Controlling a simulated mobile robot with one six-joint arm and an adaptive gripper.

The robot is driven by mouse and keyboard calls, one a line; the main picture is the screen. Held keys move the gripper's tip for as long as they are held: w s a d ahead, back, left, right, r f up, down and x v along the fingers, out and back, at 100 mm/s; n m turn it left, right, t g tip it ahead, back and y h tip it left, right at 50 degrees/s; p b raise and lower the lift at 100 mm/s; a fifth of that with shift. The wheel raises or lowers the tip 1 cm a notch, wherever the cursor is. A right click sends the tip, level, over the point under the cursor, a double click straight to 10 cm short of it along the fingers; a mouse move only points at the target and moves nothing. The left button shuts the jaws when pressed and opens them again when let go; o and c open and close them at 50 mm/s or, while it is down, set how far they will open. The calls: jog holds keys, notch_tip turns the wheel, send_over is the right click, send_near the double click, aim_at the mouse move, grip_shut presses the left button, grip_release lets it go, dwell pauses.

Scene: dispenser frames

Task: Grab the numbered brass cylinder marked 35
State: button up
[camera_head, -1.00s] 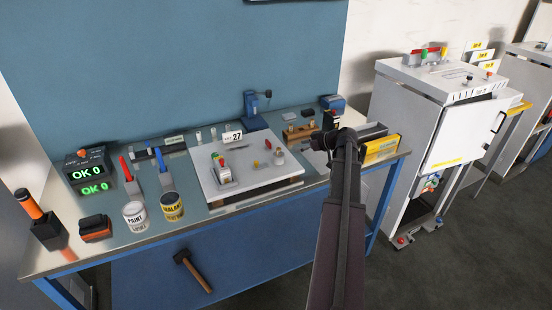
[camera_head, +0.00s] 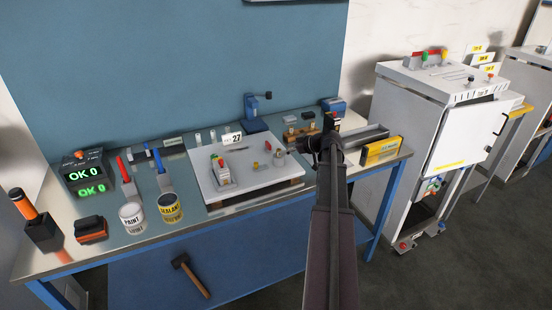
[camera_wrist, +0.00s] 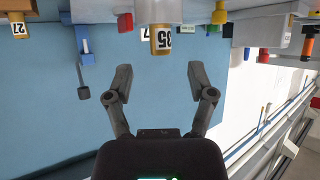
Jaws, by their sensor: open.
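The brass cylinder marked 35 (camera_wrist: 161,40) shows at top centre of the wrist view, where the scene appears upside down. It stands on a light grey holder (camera_wrist: 160,11). My gripper (camera_wrist: 156,76) is open and empty, one finger to each side of the cylinder's line. The cylinder lies beyond the fingertips, apart from them. In the head view my gripper (camera_head: 318,146) is over the right part of the bench, beside the white board (camera_head: 238,189). The number 35 cannot be read there.
Another brass cylinder, marked 27 (camera_wrist: 18,31), stands at the wrist view's left. A blue vise (camera_head: 255,112) stands behind the board. A grey tray (camera_head: 365,137) and yellow box (camera_head: 382,151) lie right of my gripper. Paint (camera_head: 132,218) and sealant (camera_head: 170,208) cans stand at front left.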

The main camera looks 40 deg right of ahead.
aim_at(279, 150)
jog(key=shift+b+x, duration=0.95)
jog(key=shift+x, duration=1.5)
jog(key=shift+w+r, duration=0.1)
jog(key=shift+r, duration=0.05)
grip_shut()
